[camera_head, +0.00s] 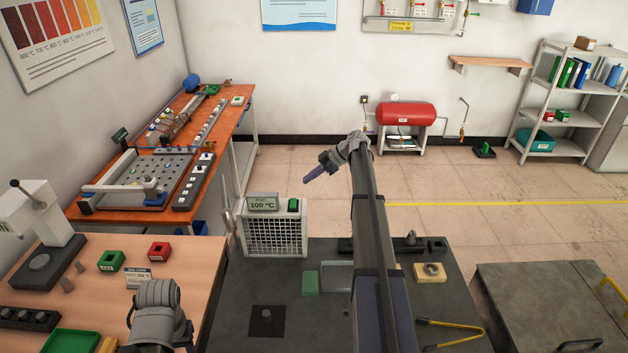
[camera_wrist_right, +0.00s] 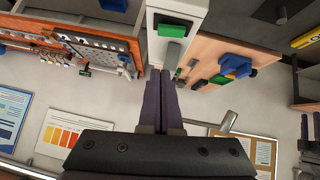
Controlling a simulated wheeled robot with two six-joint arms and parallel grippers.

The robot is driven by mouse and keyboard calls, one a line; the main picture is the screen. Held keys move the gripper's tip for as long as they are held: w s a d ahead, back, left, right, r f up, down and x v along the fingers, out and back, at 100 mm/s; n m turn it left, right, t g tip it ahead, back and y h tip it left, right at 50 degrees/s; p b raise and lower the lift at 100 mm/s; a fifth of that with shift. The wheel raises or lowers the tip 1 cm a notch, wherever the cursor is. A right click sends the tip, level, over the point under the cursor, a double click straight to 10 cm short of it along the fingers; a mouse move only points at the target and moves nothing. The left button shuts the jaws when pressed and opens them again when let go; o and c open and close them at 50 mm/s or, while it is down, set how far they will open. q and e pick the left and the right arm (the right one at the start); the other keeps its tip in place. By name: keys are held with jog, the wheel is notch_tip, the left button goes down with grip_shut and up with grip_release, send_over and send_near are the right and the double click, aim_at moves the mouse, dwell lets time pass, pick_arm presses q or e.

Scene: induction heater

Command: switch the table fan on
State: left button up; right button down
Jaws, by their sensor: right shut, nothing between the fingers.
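A white box with a dark slatted grille (camera_head: 274,236), apparently the table fan, stands at the back edge of the dark grey table. A green rocker switch (camera_head: 293,205) and a small plate reading 100 °C (camera_head: 262,204) are on its top. My right gripper (camera_head: 307,180) is shut and empty, in the air above and to the right of the box. In the right wrist view its purple fingers (camera_wrist_right: 166,76) are together, and the white box (camera_wrist_right: 197,7) with the green switch (camera_wrist_right: 172,29) lies beyond the tips. Of my left arm only the grey wrist shows at the bottom left; its fingers are hidden.
The dark table (camera_head: 225,315) holds a green block (camera_head: 310,283), a yellowish block (camera_head: 429,273) and yellow-handled tongs (camera_head: 455,325). A wooden table (camera_head: 195,285) with small boxes and a press adjoins at left. Open floor (camera_head: 320,215) lies behind the box and to its right.

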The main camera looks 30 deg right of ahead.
jog(key=b, duration=0.5)
send_over(293, 204)
jog(key=d, duration=0.2)
jog(key=f, duration=0.5)
jog(key=shift+w+d+f, duration=0.15)
jog(key=shift+w+f, duration=0.05)
jog(key=shift+f, duration=0.1)
notch_tip(293, 204, down, 2)
jog(key=shift+w+d+b, duration=0.1)
jog(key=shift+d+b, duration=0.05)
jog(key=shift+b, duration=0.65)
jog(key=shift+f+b, duration=0.4)
